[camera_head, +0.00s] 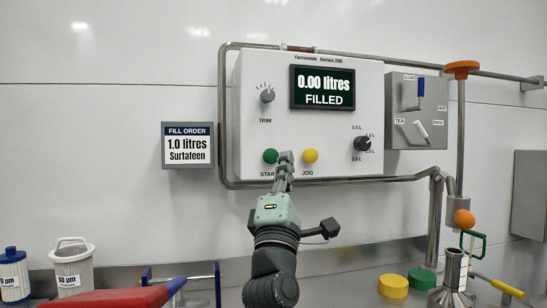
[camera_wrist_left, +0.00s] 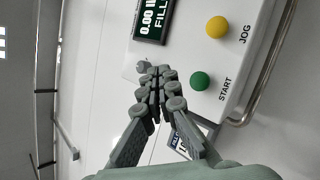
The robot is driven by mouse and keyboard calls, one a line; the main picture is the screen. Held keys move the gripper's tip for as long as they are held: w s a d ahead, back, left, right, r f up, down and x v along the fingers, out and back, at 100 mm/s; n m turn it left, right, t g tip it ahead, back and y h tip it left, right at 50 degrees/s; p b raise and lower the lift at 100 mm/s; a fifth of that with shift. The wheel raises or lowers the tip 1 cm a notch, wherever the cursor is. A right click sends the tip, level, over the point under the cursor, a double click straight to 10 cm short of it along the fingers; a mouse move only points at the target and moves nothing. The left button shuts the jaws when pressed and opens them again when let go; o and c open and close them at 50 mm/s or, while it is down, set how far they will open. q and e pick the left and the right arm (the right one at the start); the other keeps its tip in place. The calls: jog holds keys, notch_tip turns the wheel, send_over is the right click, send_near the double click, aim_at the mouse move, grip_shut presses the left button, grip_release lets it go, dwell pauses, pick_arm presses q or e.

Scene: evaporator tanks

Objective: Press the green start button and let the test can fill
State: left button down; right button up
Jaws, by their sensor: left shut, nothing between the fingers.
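The green START button (camera_head: 270,156) is on the lower left of the white control panel (camera_head: 250,110). It also shows in the left wrist view (camera_wrist_left: 200,81). My left gripper (camera_head: 285,157) is shut and empty, its fingertips close to the right of the button in the head view. I cannot tell whether they touch the panel. The yellow JOG button (camera_head: 310,156) is just right of the fingers. The display (camera_head: 322,88) reads 0.00 litres FILLED. A fill order sign (camera_head: 188,145) reads 1.0 litres Surtafeen. I cannot identify the test can for certain. My right gripper is out of view.
A TRIM knob (camera_head: 267,95) and a black volume selector knob (camera_head: 363,144) are on the panel. A steel pipe (camera_head: 223,120) frames it. A grey box (camera_head: 416,110) with two levers is at right. Yellow (camera_head: 393,286) and green (camera_head: 422,279) discs lie on the bench below.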

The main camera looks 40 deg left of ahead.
aim_at(273, 161)
pick_arm(q)
jog(key=shift+s, duration=0.15)
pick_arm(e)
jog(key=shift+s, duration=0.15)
pick_arm(q)
jog(key=w+a, duration=0.2)
jog(key=a, duration=0.1)
jog(key=w+a+b, duration=0.1)
jog(key=w+a, duration=0.2)
jog(key=shift+w+a, duration=0.15)
jog(key=shift+w, duration=0.1)
jog(key=shift+w+a, duration=0.15)
jog(key=shift+a, duration=0.05)
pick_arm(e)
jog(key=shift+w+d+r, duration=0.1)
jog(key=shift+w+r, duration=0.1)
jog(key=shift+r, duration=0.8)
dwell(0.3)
pick_arm(q)
jog(key=shift+w+a, duration=0.25)
jog(key=shift+a, duration=0.05)
